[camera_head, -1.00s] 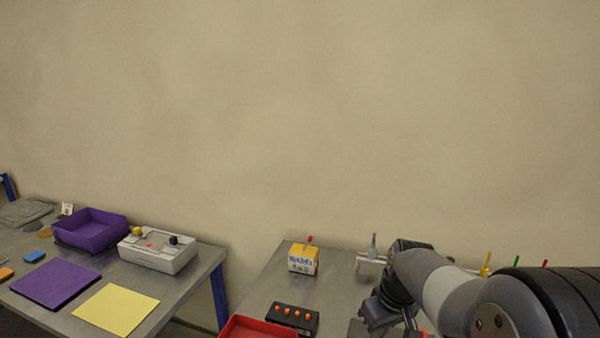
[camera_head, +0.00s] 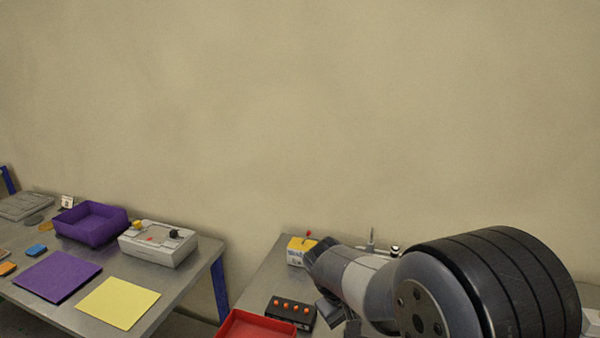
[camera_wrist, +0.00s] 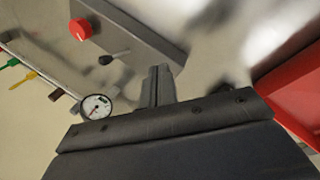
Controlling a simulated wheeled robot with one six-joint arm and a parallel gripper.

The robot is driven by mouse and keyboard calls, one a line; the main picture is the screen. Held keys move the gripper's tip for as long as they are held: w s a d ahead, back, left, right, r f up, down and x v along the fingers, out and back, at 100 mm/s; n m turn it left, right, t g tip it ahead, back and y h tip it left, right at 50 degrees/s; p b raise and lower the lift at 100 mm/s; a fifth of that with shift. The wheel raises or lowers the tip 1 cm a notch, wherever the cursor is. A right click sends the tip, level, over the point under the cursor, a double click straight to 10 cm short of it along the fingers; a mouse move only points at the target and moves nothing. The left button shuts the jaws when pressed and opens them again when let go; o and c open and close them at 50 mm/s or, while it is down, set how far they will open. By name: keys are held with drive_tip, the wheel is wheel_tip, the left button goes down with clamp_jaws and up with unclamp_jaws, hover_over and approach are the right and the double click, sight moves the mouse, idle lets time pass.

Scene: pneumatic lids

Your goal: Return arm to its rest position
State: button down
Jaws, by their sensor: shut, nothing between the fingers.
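My arm reaches across the lower right of the head view, over the right-hand table (camera_head: 253,293). My gripper (camera_wrist: 160,70) shows in the wrist view with its two dark fingers together and nothing between them. In the head view the fingertips are hidden or too unclear to make out. In the wrist view the gripper is above a metal surface, with a round white gauge (camera_wrist: 96,106) to its left and a red tray (camera_wrist: 290,95) to its right.
A yellow and white box (camera_head: 297,252), a black box with orange buttons (camera_head: 291,312) and a red tray (camera_head: 250,328) are near my arm. The left table holds a purple bin (camera_head: 90,222), a grey control box (camera_head: 158,245), and purple (camera_head: 57,277) and yellow sheets (camera_head: 118,303). The wall above is clear.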

drive_tip(key=shift+s+a, duration=0.2)
drive_tip(key=shift+a, duration=0.1)
drive_tip(key=shift+d, duration=0.1)
